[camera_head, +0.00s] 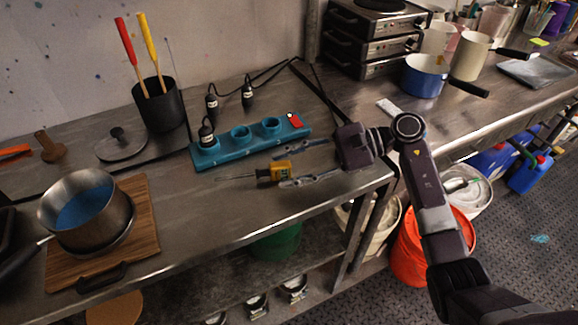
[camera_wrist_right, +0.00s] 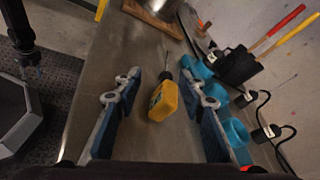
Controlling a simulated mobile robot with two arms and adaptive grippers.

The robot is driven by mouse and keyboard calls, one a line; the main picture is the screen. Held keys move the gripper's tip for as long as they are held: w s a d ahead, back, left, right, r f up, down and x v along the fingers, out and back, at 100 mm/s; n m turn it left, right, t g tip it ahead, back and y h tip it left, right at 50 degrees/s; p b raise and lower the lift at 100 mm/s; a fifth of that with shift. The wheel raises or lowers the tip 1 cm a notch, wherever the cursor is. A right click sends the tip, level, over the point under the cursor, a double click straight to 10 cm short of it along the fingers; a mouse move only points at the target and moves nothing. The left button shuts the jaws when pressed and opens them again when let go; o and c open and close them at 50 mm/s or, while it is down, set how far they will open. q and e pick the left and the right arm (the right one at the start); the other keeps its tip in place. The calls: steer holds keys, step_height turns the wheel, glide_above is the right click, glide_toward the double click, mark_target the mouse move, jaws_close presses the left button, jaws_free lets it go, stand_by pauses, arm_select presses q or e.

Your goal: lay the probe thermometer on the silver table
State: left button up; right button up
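The probe thermometer (camera_head: 272,172) has a yellow body and a thin metal probe pointing left in the head view. It lies on the silver table (camera_head: 230,215), near the front edge and in front of a teal power strip. My right gripper (camera_head: 283,168) is open, with one finger on each side of the yellow body. In the right wrist view the thermometer (camera_wrist_right: 163,100) sits between the two blue-padded fingers, with gaps on both sides. Whether it touches the table is hard to tell.
The teal power strip (camera_head: 240,137) with plugs lies just behind. A pot (camera_head: 87,210) on a wooden board (camera_head: 146,230) stands at the left. A black holder (camera_head: 158,104) with red and yellow handles stands behind. Hot plates (camera_head: 368,35) and pots are at the back right.

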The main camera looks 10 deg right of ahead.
steer(key=shift+d, duration=0.15)
steer(key=v, duration=1.1)
steer(key=shift+d+r, duration=0.15)
steer(key=shift+d, duration=0.2)
